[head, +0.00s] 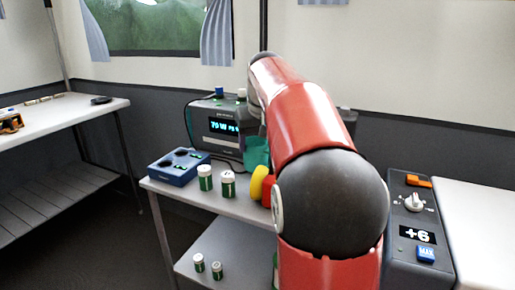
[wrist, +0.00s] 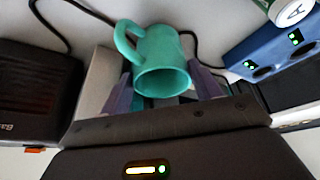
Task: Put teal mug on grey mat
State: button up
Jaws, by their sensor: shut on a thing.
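The teal mug (wrist: 160,80) is between the two fingers of my gripper (wrist: 164,88) in the wrist view, with its open mouth toward the camera and its handle at upper left. The gripper is shut on it. In the head view a small part of the teal mug (head: 256,152) shows beside the display box; my red arm hides the gripper and the rest of the mug. Whether the mug touches the surface below I cannot tell. I cannot make out the grey mat for certain in either view.
A display box (head: 222,128), a blue battery charger (head: 178,168), white-and-green batteries (head: 228,183) and a yellow-and-red object (head: 263,185) crowd the cart top (head: 165,190). A dial box (head: 418,225) stands at right. A black cable (wrist: 65,12) lies near the mug.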

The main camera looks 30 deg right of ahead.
jog(key=shift+f, duration=0.5)
jog(key=shift+f, duration=0.1)
jog(key=shift+s+f, duration=0.1)
jog(key=shift+f, duration=0.2)
jog(key=shift+f+b, duration=0.35)
jog(key=shift+b, duration=0.05)
jog(key=shift+c, duration=1.3)
jog(key=o, duration=1.4)
jog(key=shift+f, duration=0.15)
jog(key=shift+o, duration=0.8)
jog(key=shift+r, duration=0.25)
jog(key=shift+r, duration=0.1)
